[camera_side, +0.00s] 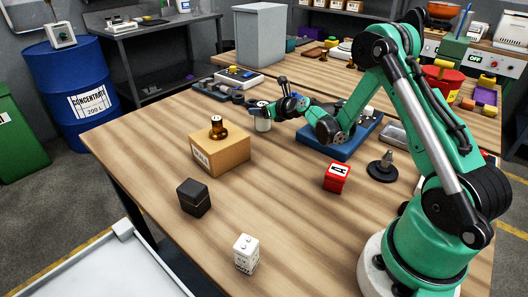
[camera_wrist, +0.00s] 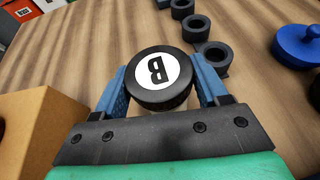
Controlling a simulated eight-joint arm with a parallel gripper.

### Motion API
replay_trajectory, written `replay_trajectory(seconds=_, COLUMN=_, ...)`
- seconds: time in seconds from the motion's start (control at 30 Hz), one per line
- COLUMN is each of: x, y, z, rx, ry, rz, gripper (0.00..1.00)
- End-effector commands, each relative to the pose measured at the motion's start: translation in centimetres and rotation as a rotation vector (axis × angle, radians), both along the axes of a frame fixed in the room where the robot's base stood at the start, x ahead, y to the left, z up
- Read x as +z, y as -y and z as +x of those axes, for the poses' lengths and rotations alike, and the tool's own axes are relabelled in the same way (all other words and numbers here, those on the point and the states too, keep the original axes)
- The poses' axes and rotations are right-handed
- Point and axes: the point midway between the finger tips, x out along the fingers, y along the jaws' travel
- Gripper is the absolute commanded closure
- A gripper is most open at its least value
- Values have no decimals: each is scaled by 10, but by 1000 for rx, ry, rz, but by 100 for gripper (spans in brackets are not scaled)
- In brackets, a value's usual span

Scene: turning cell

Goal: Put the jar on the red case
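The jar is pale with a dark lid and stands out at the far side of the bench in the side view (camera_side: 263,124). In the wrist view its round black lid (camera_wrist: 160,80) carries a white disc with a black B. My gripper (camera_wrist: 162,84) has a blue finger on each side of the lid, seemingly touching it. In the side view my gripper (camera_side: 272,111) is at the jar; I cannot tell whether the jar is clear of the bench. The red case (camera_side: 336,177) is a small box with a white label, nearer the arm's base, with nothing on top.
A cardboard box (camera_side: 221,153) with an amber bottle (camera_side: 217,128) on it stands left of the jar. A black box (camera_side: 193,198) and a white box (camera_side: 246,254) stand nearer. A blue tray (camera_side: 340,143) and a dark round stand (camera_side: 382,170) lie near the red case.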

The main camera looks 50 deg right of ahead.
Motion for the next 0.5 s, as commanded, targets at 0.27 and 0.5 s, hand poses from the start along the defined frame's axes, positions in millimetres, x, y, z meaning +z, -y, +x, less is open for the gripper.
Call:
replay_trajectory(seconds=0.27, x=0, y=0, z=0, rx=0, ry=0, rz=0, gripper=3)
replay_trajectory(seconds=0.5, x=5, y=0, z=-3, rx=0, ry=0, rz=0, gripper=3)
